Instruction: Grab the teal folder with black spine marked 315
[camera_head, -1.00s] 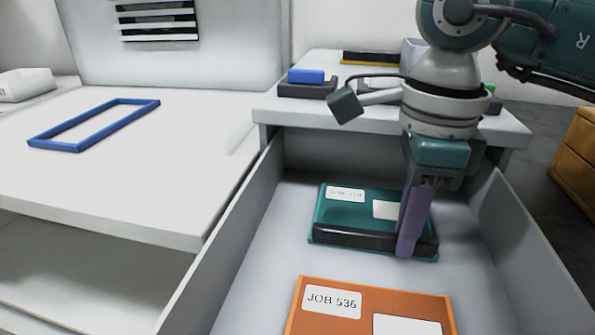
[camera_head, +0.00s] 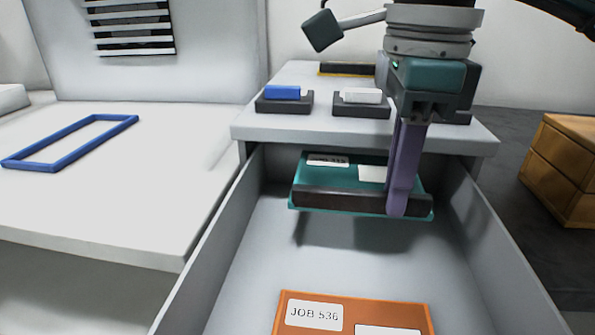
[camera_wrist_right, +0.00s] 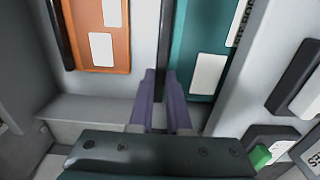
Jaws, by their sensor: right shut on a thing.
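The teal folder (camera_head: 340,181) with a black spine (camera_head: 325,200) hangs above the drawer floor, toward the drawer's back, with a shadow below it. White labels lie on its cover; their print is too small to read surely. My right gripper (camera_head: 402,200) is shut on the folder at its spine edge, near the spine's right end. In the right wrist view the purple fingers (camera_wrist_right: 162,105) close on the black spine, with the teal cover (camera_wrist_right: 196,45) to the right. My left gripper is not in view.
An orange folder (camera_head: 350,312) marked JOB 536 lies in the open drawer (camera_head: 200,270). Behind is a grey top (camera_head: 325,122) with a blue block (camera_head: 282,92) and a white block (camera_head: 361,96) on dark holders. A blue frame (camera_head: 70,142) lies on the left table. Wooden drawers (camera_head: 560,165) stand right.

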